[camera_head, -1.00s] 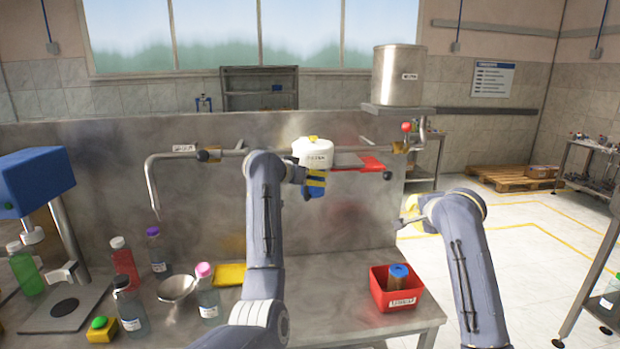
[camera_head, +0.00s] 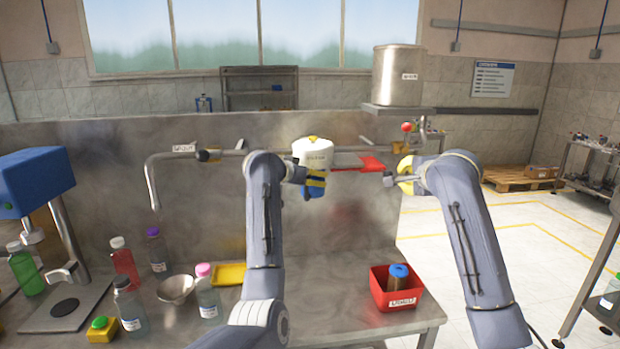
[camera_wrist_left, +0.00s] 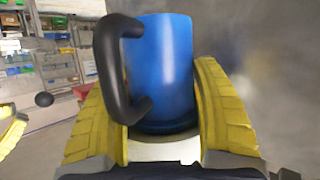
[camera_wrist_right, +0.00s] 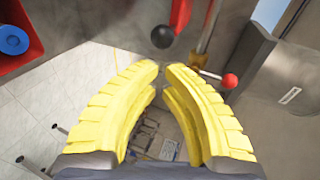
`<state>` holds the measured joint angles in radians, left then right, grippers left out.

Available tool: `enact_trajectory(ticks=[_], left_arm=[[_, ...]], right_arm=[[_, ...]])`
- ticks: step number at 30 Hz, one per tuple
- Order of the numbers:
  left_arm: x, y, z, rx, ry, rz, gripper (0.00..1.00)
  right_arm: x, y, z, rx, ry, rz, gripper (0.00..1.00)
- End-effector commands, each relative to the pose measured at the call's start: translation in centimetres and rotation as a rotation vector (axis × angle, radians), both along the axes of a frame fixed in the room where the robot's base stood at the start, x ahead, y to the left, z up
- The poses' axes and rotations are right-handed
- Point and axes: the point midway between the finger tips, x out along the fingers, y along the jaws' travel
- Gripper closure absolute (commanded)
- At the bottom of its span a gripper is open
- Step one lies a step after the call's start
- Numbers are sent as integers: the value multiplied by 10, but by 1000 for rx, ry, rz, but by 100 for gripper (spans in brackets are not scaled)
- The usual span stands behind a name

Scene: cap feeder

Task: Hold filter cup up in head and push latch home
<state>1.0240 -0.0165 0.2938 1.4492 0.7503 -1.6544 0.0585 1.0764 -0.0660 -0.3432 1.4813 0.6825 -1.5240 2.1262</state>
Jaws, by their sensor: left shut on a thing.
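The blue filter cup (camera_head: 312,192) is under the white filter head (camera_head: 313,153) on the pipe. My left gripper (camera_head: 316,181) is shut around the cup; the left wrist view shows the blue cup (camera_wrist_left: 165,65) and its black handle (camera_wrist_left: 112,65) between the yellow fingers. Whether the cup is fully seated is hidden. The red latch (camera_head: 370,163) reaches right from the head. Its black knob (camera_wrist_right: 163,37) shows in the right wrist view, beyond and above the fingertips. My right gripper (camera_wrist_right: 161,72) is empty, its tips almost together, and seems apart from the knob.
A red-knobbed valve (camera_wrist_right: 230,80) is close to the right of my right fingers, below the steel tank (camera_head: 398,75). A red bin (camera_head: 397,296) stands on the bench's right end. Bottles, a funnel (camera_head: 176,288) and a press (camera_head: 38,185) fill the left side.

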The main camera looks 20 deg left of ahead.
Motion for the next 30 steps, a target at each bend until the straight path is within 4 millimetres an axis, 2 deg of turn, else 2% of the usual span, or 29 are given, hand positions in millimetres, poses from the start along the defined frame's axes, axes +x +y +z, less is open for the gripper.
enact_trajectory(ticks=[12, 28, 29, 30], left_arm=[[0, 0, 1, 0, -2, 0, 69], [0, 0, 1, 0, -2, 0, 69], [0, 0, 1, 0, -2, 0, 69], [0, 0, 1, 0, -2, 0, 69]], right_arm=[[33, 13, -13, 1, 2, -1, 100], [39, 15, -16, 1, 1, 0, 100], [39, 15, -16, 1, 1, 0, 96], [39, 15, -16, 1, 1, 0, 100]])
